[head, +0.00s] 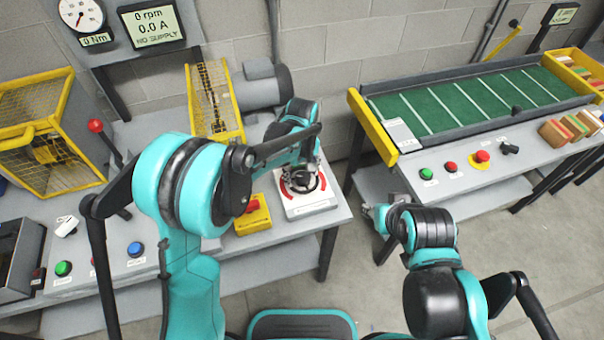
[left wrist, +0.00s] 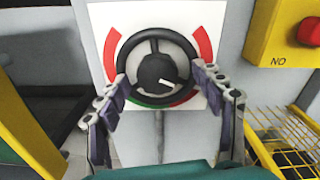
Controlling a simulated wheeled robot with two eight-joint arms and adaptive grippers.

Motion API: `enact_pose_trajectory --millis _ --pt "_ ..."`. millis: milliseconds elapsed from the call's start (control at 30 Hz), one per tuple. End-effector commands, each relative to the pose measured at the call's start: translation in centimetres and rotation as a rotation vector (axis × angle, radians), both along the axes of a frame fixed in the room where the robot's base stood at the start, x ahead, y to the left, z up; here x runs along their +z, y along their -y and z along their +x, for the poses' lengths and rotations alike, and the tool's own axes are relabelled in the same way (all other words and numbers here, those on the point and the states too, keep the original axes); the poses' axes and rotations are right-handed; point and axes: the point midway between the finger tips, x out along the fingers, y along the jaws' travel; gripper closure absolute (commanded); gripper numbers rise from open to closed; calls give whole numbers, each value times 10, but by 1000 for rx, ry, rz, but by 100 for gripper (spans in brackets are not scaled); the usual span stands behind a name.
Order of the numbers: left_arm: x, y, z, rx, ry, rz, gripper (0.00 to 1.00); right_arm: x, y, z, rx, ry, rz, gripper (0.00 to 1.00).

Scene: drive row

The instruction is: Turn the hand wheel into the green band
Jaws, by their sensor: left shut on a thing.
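The black hand wheel (head: 303,184) sits on a white plate (head: 322,203) at the right end of the left bench. In the left wrist view the wheel (left wrist: 157,70) shows red arcs on its left and right and a green band (left wrist: 150,101) below. A white mark on the hub points to the lower right, outside the visible green. My left gripper (left wrist: 163,94) is shut on the wheel, one finger at each side of its lower rim. Its fingers hide part of the rim and scale. My right gripper (head: 376,217) is empty, away from the wheel, its opening unclear.
A yellow box with a red button (head: 254,208) stands beside the wheel plate. A motor (head: 262,86) and yellow cage (head: 214,98) are behind. A display (head: 152,24) reads 0 rpm, 0.0 A, NO SUPPLY. A green conveyor (head: 470,100) stands right, with a floor gap between benches.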

Motion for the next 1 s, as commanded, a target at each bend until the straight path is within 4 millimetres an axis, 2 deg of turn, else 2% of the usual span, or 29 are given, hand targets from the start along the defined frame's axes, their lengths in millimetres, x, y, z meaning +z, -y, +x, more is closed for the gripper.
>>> enact_pose_trajectory --millis 33,367,1000 --pt "-4 2 -2 -10 -2 -4 61 -1 0 0 0 0 0 60" --pt "-5 3 -2 -172 -4 -5 59 0 0 0 0 0 0 60" --pt "-4 5 -2 -769 -3 -4 59 5 0 0 0 0 0 60"
